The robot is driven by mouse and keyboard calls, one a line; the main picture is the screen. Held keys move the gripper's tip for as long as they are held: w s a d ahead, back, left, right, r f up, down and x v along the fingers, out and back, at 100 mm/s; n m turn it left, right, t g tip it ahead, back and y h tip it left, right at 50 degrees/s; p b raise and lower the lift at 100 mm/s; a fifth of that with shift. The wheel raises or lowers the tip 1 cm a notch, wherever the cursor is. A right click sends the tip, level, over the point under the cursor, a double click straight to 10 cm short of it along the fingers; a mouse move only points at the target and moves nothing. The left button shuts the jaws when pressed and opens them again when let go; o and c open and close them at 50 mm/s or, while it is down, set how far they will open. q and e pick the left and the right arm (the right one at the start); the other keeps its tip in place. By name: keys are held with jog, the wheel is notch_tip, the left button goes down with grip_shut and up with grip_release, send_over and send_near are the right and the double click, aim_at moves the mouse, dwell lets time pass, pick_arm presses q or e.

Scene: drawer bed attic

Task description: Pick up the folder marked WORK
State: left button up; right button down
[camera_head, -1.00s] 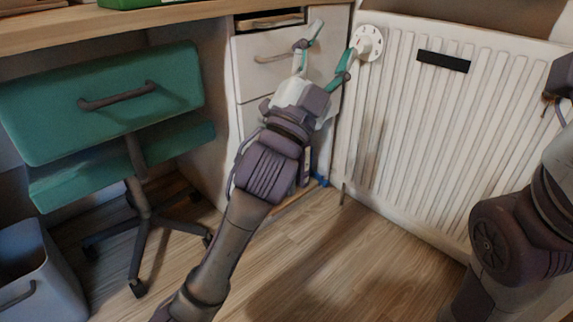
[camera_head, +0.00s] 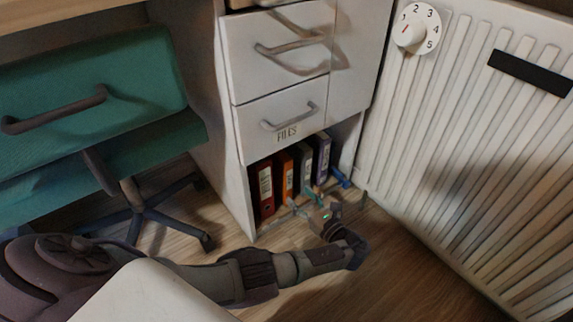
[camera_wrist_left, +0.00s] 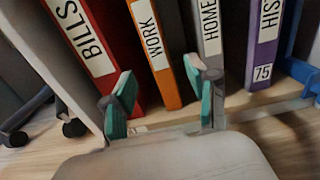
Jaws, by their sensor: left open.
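The orange folder marked WORK (camera_wrist_left: 149,45) stands upright between the red BILLS folder (camera_wrist_left: 92,42) and the grey HOME folder (camera_wrist_left: 208,35). In the head view, the orange folder (camera_head: 284,176) stands in the open bottom shelf under the FILES drawer. My left gripper (camera_head: 304,200) is low in front of the shelf, reaching in from the left. In the left wrist view, its open teal-padded fingers (camera_wrist_left: 160,97) appear on either side of the WORK folder's lower spine, with nothing between the pads. The exact gap to the spine is unclear. My right gripper is not in view.
A purple folder (camera_wrist_left: 265,40) stands right of HOME. The cabinet (camera_head: 238,165) flanks the shelf on the left; a white radiator (camera_head: 450,130) is on the right. A green chair (camera_head: 100,90) stands left. Blue objects (camera_head: 342,178) lie at the shelf's right end.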

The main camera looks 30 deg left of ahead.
aim_at(289, 187)
pick_arm(q)
jog(key=b+x, duration=0.2)
jog(key=x, duration=0.5)
jog(key=shift+f, duration=0.1)
jog(key=b+x, duration=0.4)
jog(key=shift+w+a, duration=0.1)
jog(key=shift+a, duration=0.3)
jog(key=shift+w+a+r+b, duration=0.1)
jog(key=shift+a+r+b, duration=0.15)
jog(key=shift+b, duration=0.1)
jog(key=shift+r, duration=0.15)
grip_shut()
